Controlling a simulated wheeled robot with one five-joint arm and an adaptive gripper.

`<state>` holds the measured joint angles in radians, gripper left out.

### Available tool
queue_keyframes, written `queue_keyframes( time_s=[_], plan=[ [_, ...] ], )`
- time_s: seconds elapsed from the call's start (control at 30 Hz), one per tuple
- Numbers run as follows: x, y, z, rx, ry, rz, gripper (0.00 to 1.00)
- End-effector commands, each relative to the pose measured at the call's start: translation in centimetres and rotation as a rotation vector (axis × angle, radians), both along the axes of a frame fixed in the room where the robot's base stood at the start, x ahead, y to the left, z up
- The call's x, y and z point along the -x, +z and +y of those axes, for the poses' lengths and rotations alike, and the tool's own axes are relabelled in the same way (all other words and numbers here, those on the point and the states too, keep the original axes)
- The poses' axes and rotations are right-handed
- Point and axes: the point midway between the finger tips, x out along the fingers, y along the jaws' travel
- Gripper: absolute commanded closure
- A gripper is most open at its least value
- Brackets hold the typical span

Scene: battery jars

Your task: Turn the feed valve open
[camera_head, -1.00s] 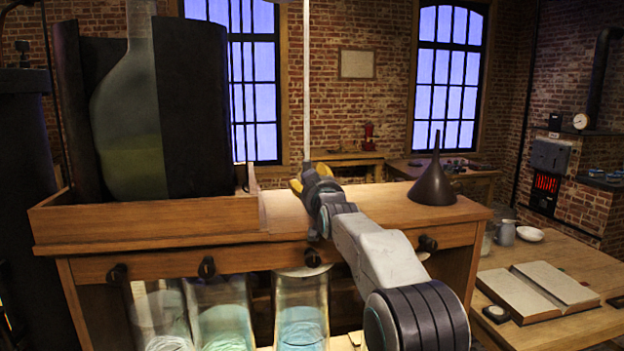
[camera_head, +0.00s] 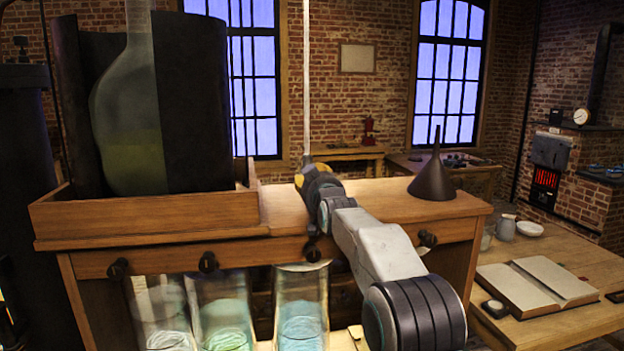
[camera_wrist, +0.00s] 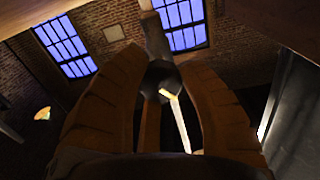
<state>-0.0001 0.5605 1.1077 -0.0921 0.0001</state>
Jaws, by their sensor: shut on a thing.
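My gripper (camera_head: 312,180) reaches over the wooden bench to the foot of a thin pale vertical pipe (camera_head: 306,80). In the wrist view, its two fingers (camera_wrist: 160,90) stand on either side of a dark fitting (camera_wrist: 158,76), which I take to be the feed valve, and are shut on it. A grey bar (camera_wrist: 154,38) rises from the fitting, and a bright yellowish strip (camera_wrist: 177,115) runs down from it. In the head view the gripper hides the fitting, so its turn angle cannot be told there.
The wooden bench (camera_head: 370,200) carries a large glass flask (camera_head: 130,130) at left and a dark funnel (camera_head: 433,182) at right. Black knobs (camera_head: 207,262) line its front. Glass jars (camera_head: 300,310) stand below. A side table (camera_head: 560,330) holds an open book (camera_head: 540,285).

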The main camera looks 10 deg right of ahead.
Motion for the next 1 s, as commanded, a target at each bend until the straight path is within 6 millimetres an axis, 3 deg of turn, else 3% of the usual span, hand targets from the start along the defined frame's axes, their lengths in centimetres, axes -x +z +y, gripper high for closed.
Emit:
queue_keyframes(
  time_s=[0.1, 0.57, 1.0],
  plan=[
    [0.06, 0.44, 0.05, 0.000, 0.001, -0.010, 0.97],
    [0.12, 0.69, 0.07, 0.060, 0.000, -0.017, 0.98],
    [0.17, 0.81, 0.22, 0.418, 0.000, -0.023, 0.98]
  ],
)
